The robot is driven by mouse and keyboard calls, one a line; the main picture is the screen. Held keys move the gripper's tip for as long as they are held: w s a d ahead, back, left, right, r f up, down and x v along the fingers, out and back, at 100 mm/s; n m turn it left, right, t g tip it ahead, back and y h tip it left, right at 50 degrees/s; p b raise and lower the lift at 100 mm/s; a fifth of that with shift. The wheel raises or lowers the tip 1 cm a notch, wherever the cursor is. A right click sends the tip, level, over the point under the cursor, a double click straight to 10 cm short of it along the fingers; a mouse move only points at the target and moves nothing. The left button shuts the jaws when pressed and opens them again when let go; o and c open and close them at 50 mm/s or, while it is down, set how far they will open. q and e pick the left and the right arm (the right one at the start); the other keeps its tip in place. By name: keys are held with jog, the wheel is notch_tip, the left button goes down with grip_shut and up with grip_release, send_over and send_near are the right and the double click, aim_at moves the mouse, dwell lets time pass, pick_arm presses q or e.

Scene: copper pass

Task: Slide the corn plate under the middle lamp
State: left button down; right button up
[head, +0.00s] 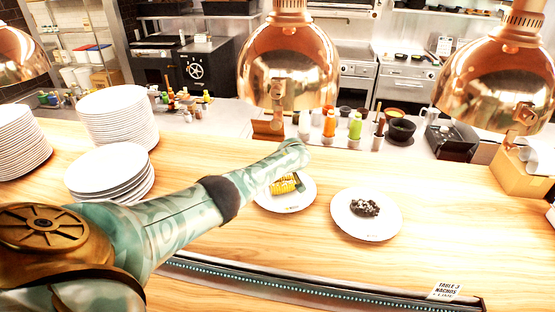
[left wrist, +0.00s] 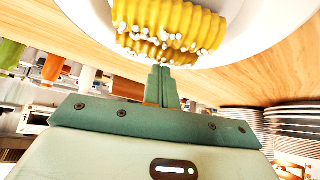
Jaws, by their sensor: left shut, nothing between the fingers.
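The corn plate (head: 305,198) is white, with yellow corn (head: 284,184) on it, and sits on the wooden counter. In the head view it lies below the copper middle lamp (head: 288,62), nearer to me. My left arm crosses its far left part. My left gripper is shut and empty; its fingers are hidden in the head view. In the left wrist view the closed fingers (left wrist: 161,82) point at the rim of the corn plate (left wrist: 258,28), close to it; I cannot tell whether they touch. My right gripper is out of view.
A second white plate (head: 366,229) with dark food stands right of the corn plate. Plate stacks (head: 110,171) fill the left counter. A right lamp (head: 497,75) and left lamp (head: 20,58) hang at the sides. Sauce bottles (head: 355,126) stand behind. A ticket rail (head: 300,288) runs along the front.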

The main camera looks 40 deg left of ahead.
aim_at(283, 183)
pick_arm(q)
jog(key=shift+s+d+f, duration=0.2)
jog(key=shift+s+f, duration=0.15)
jog(key=shift+f, duration=0.4)
jog(key=p+v, duration=0.3)
jog(key=w+p+v, duration=0.1)
jog(key=v, duration=0.1)
jog(key=shift+a+r, duration=0.15)
jog(key=shift+r, duration=0.1)
jog(key=p+v, duration=0.3)
jog(key=v, duration=0.9)
jog(key=shift+a+r+p, duration=0.15)
jog(key=shift+p, duration=0.2)
jog(key=shift+s, duration=0.1)
